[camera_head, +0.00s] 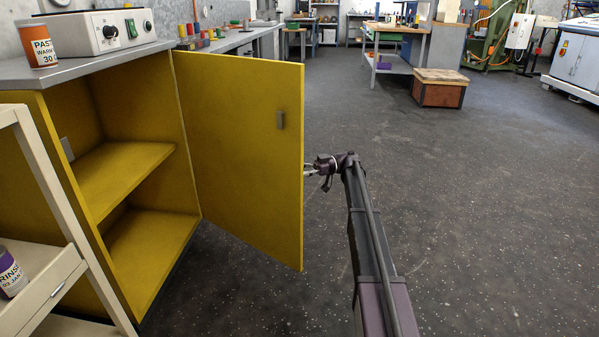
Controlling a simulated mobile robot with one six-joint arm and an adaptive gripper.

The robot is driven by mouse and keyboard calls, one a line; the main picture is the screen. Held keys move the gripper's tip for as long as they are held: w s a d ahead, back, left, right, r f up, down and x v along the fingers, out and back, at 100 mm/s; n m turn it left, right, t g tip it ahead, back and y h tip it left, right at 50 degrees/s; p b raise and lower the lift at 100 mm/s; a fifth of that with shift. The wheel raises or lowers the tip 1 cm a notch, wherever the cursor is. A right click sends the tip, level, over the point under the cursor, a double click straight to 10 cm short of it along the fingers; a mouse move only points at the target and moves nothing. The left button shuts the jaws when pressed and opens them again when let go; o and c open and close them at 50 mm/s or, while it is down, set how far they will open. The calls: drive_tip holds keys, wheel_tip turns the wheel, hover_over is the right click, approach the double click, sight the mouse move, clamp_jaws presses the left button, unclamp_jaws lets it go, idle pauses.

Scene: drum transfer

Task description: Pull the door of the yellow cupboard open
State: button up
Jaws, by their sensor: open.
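The yellow cupboard (152,267) stands at the left, and its inside with a middle shelf (125,170) shows. Its yellow door (240,150) is swung wide open and stands out from the cupboard's right side. My gripper (308,172) is at the end of my arm, just right of the door's free edge. Its jaws are open and point left towards that edge. I cannot tell whether a fingertip touches the door or reaches behind it.
An orange drum (37,44) and a grey control box (98,30) stand on the cupboard's top. A cream rack (40,185) with a purple-and-white drum (10,275) stands at the front left. A wooden-topped crate (440,88) is farther back. The dark floor right of my arm is clear.

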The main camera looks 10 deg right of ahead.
drive_tip(key=c, duration=0.6)
drive_tip(key=shift+f, duration=0.2)
clamp_jaws()
drive_tip(key=shift+d+f+m+h, duration=0.1)
drive_tip(key=shift+f+m+h, duration=0.2)
drive_tip(key=shift+m, duration=0.1)
drive_tip(key=s+d+f+m+t+h+p, duration=0.1)
drive_tip(key=s+d+f+m+t+h, duration=0.25)
drive_tip(key=f+m+h, duration=0.35)
drive_tip(key=s+a+r+m+g+h+p, duration=0.1)
drive_tip(key=s+a+r+m+h+p, duration=0.25)
drive_tip(key=s+p, duration=0.45)
drive_tip(key=s+a+r+m+h+p, duration=0.2)
drive_tip(key=s+a+m+h+p, duration=0.15)
drive_tip(key=s, duration=0.95)
drive_tip(key=s+a+r+m+g+h+p, duration=0.1)
drive_tip(key=s+a+r+m+h+p, duration=0.2)
drive_tip(key=s+p, duration=0.5)
drive_tip(key=w+a+r+n+t+h+p, duration=0.3)
drive_tip(key=w+r+n+p, duration=0.3)
drive_tip(key=w+r+n, duration=0.3)
drive_tip(key=w+a+r+n+t+h+p, duration=0.3)
drive_tip(key=w+r+n+p, duration=0.4)
drive_tip(key=n, duration=0.9)
drive_tip(key=w+a+r+h, duration=0.1)
drive_tip(key=w+a+r, duration=0.1)
drive_tip(key=w+r, duration=0.1)
drive_tip(key=shift+w+a+r, duration=0.2)
drive_tip(key=shift+w+r, duration=0.1)
drive_tip(key=shift+r, duration=0.3)
